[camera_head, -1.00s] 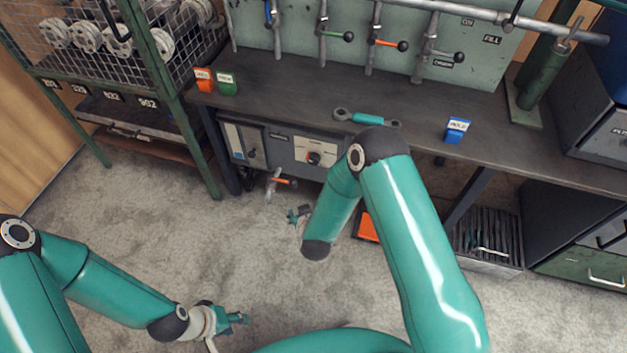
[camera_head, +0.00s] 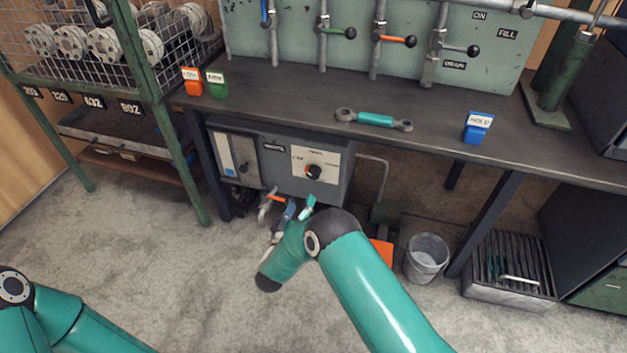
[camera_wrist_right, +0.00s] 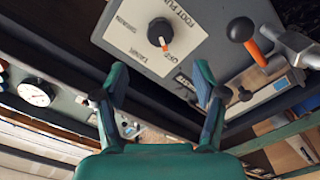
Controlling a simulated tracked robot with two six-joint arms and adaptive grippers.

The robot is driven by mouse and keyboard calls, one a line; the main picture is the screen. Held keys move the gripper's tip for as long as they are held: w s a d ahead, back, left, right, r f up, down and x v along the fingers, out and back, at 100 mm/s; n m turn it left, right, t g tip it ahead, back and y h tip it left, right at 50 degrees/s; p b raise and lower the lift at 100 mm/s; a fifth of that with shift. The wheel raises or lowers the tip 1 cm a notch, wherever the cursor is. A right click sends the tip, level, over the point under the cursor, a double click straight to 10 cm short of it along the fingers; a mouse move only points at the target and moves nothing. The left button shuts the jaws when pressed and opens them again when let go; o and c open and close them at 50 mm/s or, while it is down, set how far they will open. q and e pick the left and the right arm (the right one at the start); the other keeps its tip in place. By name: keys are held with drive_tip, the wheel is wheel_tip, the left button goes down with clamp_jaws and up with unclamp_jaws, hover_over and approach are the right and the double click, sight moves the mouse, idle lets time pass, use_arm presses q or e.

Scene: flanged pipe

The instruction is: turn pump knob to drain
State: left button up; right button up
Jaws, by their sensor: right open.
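The pump knob (camera_head: 314,172) is round and dark with a reddish mark, on a white plate of the grey box under the bench. In the right wrist view the knob (camera_wrist_right: 159,32) is black, its orange pointer toward the bottom of the picture, slightly right. My left gripper is out of view.
An orange-handled valve (camera_head: 267,203) sticks out below the box, left of my right gripper; its handle (camera_wrist_right: 241,30) is close in the wrist view. A bucket (camera_head: 427,256) and a slatted crate (camera_head: 508,271) stand on the floor at right.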

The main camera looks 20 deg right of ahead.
sight(313, 176)
drive_tip(key=b+x, duration=0.3)
drive_tip(key=x, duration=0.7)
drive_tip(key=shift+d+f, duration=0.1)
drive_tip(key=shift+f, duration=0.05)
drive_tip(key=shift+b+x, duration=0.3)
drive_tip(key=shift+x, duration=0.5)
drive_tip(key=shift+c, duration=0.2)
drive_tip(key=c, duration=1.1)
